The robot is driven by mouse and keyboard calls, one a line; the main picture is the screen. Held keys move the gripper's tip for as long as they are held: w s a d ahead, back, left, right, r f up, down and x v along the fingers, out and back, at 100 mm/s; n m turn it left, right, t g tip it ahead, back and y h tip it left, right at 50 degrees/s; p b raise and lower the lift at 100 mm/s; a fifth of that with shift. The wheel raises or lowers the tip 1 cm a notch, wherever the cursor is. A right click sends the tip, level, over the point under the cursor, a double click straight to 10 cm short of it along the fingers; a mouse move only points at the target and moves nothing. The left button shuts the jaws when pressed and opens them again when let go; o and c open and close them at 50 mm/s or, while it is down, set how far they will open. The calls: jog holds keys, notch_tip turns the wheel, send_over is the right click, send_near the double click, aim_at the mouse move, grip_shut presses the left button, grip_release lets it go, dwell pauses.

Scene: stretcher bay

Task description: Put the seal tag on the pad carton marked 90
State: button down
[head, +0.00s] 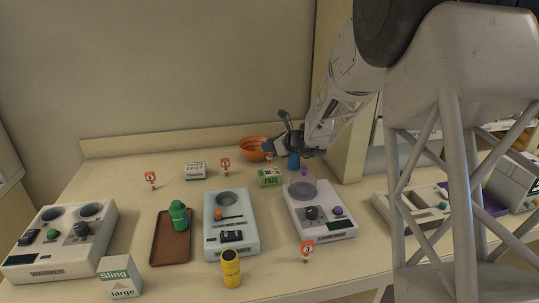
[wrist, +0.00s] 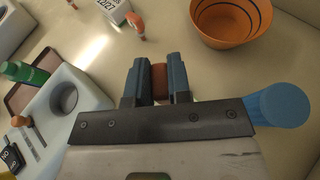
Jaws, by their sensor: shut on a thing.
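My gripper (wrist: 160,82) is shut on a small red piece (wrist: 159,78), which looks like a seal tag. In the head view the gripper (head: 270,149) is over the back of the table, in front of the orange bowl, and the red and white piece shows under its fingertips. A small green and white carton (head: 270,178) with lettering lies just in front of the gripper. It looks like a pad carton, but I cannot read a 90 on it.
A white and green box (head: 195,171) and red-topped tags (head: 225,166) stand left. Devices, a brown tray (head: 158,240), a yellow bottle (head: 231,272) and the Sling carton (head: 120,281) fill the front.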

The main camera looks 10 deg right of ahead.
aim_at(269, 154)
jog(key=shift+f, duration=1.75)
jog(key=shift+f, duration=0.15)
jog(key=c, duration=1.1)
grip_release()
jog(key=shift+o, duration=0.2)
jog(key=v, duration=1.2)
